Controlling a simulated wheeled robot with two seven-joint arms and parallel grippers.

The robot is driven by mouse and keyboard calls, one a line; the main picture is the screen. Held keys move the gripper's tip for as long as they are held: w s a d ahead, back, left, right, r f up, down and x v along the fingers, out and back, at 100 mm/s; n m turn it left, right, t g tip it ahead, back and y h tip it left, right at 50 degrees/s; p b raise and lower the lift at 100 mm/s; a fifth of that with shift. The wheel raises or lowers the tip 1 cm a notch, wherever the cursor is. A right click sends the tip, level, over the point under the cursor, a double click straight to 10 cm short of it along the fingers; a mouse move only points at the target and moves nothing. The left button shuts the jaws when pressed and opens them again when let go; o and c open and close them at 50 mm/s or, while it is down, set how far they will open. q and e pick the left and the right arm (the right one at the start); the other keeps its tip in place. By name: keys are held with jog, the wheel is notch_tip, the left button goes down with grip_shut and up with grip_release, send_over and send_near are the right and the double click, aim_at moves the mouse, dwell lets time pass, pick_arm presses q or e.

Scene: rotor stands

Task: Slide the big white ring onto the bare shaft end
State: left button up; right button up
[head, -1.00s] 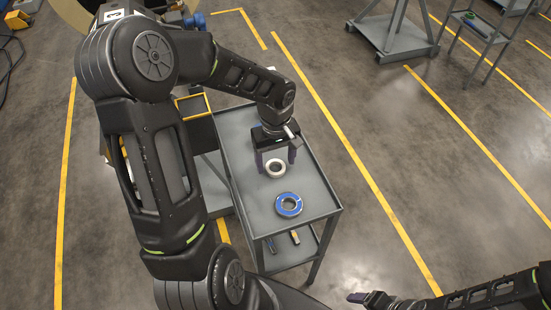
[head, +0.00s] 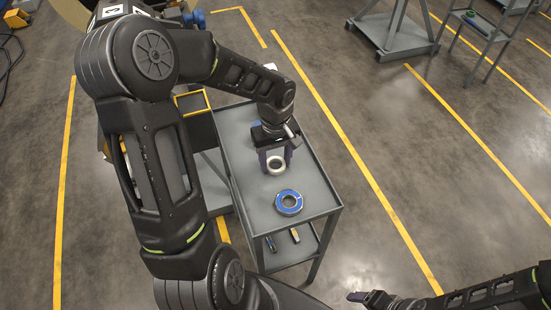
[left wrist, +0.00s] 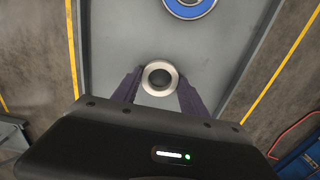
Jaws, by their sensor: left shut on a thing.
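The white ring (head: 276,166) is on or just above the grey cart top, and I cannot tell which. It also shows in the left wrist view (left wrist: 160,91) between the two fingers. My left gripper (head: 276,161) points down from above and is shut on the ring, one dark purple finger on each side. My right gripper (head: 358,297) is at the bottom of the head view, away from the cart; its jaws are not clear. I cannot make out the bare shaft end; my left arm covers much of the upper left.
A blue ring (head: 289,202) with a pale inner rim lies on the cart top (head: 239,135), nearer me. Small tools lie on its lower shelf. A grey stand base (head: 395,35) and another cart stand at the back right. The floor right of the cart is clear.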

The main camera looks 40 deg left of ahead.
pick_arm(q)
jog(key=shift+c, duration=1.3)
jog(key=shift+w+d+r, duration=0.15)
jog(key=shift+w+d, duration=0.05)
jog(key=shift+w, duration=0.1)
jog(key=w+d+r+m, duration=0.1)
jog(key=w+d+m, duration=0.1)
jog(key=w+d+r+m, duration=0.1)
jog(key=w+d+m, duration=0.1)
jog(key=w+d+r+m, duration=0.2)
jog(key=shift+w+d, duration=0.1)
jog(key=shift+w, duration=0.15)
jog(key=w+d+r+m, duration=0.3)
jog(key=d+m, duration=0.2)
jog(key=shift+w+d+r, duration=0.15)
jog(key=shift+d+r, duration=0.2)
jog(key=shift+d, duration=0.05)
